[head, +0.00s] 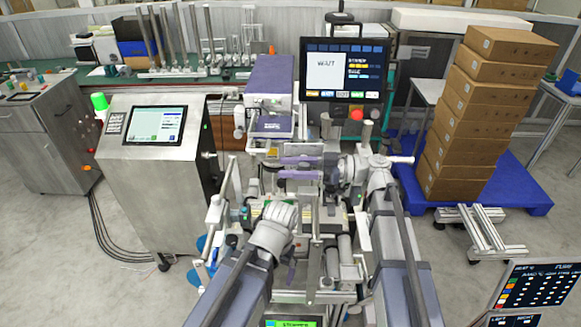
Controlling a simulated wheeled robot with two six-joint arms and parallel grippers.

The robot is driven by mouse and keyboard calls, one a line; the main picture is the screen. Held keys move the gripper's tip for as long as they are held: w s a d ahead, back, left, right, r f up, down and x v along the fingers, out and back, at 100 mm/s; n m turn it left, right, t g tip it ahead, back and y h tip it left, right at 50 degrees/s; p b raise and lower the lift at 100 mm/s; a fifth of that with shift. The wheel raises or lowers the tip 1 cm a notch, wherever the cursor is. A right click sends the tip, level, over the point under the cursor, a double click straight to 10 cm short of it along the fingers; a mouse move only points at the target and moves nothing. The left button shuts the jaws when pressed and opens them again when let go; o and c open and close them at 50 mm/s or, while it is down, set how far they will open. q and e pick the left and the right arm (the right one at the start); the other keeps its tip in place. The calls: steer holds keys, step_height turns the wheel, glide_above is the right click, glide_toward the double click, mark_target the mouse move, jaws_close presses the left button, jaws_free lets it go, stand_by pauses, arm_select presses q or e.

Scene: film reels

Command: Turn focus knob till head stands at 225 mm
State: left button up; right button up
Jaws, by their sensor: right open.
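My right gripper (284,168) is open, with its two purple fingers pointing left, one above the other, over the middle of the machine (262,178). A dark round part sits close to the fingertips; I cannot tell whether it is the focus knob or whether the fingers touch it. My left arm's wrist (268,238) is lower and to the left, in front of the machine. Its fingers are not clear. A tall grey-purple housing (270,77) stands behind the right gripper. The head's millimetre scale cannot be read.
A monitor (343,72) reading "WAIT" stands behind the machine. A steel cabinet (150,185) with a screen is at left. Stacked cardboard boxes (480,115) stand on a blue pallet (520,190) at right. Metal profiles (480,232) lie on the floor. Another display (540,287) is at lower right.

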steer(key=shift+c, duration=0.4)
jaws_close()
steer(key=shift+f, duration=0.1)
steer(key=shift+d+f+h+p, duration=0.45)
steer(key=shift+f+h+p, duration=0.2)
steer(key=shift+h+p, duration=2.35)
steer(key=shift+d+f+h+p, duration=0.4)
steer(key=shift+f+h+p, duration=0.25)
steer(key=shift+h+p, duration=2.35)
steer(key=shift+d+f+h+p, duration=0.45)
steer(key=shift+f+h+p, duration=0.2)
steer(key=shift+h+p, duration=2.3)
